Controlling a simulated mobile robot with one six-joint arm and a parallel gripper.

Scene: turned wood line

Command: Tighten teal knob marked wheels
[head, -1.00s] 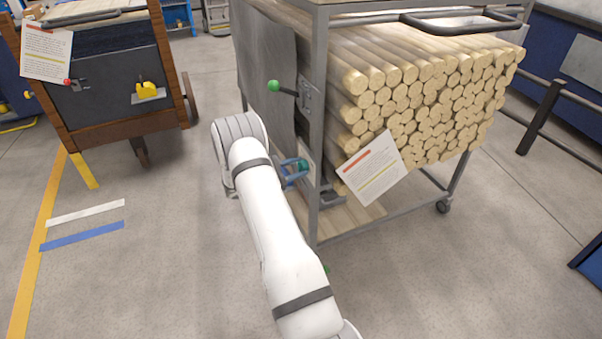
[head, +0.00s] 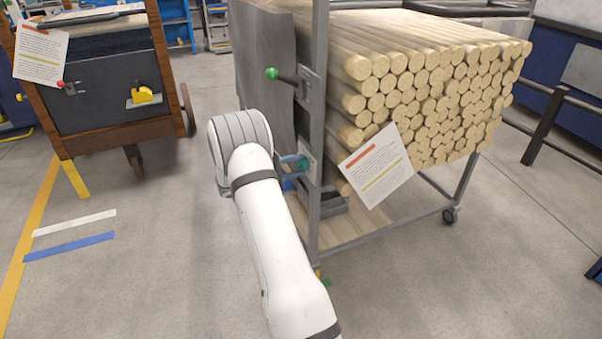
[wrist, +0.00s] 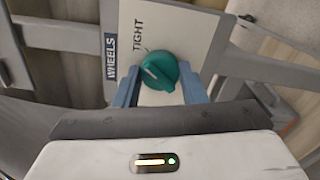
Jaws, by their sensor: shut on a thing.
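The teal knob (wrist: 160,70) sits on a pale plate (wrist: 182,28) in the wrist view. A dark label on the plate reads WHEELS, and the word TIGHT is printed above the knob. The knob carries a white pointer line that slants toward the upper left in the picture. My gripper (wrist: 160,88) has its blue-grey fingers on either side of the knob and is shut on it. In the head view the knob (head: 306,165) shows at the cart's post, and my arm partly hides the gripper.
The cart (head: 318,120) holds a large stack of round wood rods (head: 420,100). A lever with a green ball (head: 272,73) sticks out above the knob. A tagged sheet (head: 376,167) hangs on the right.

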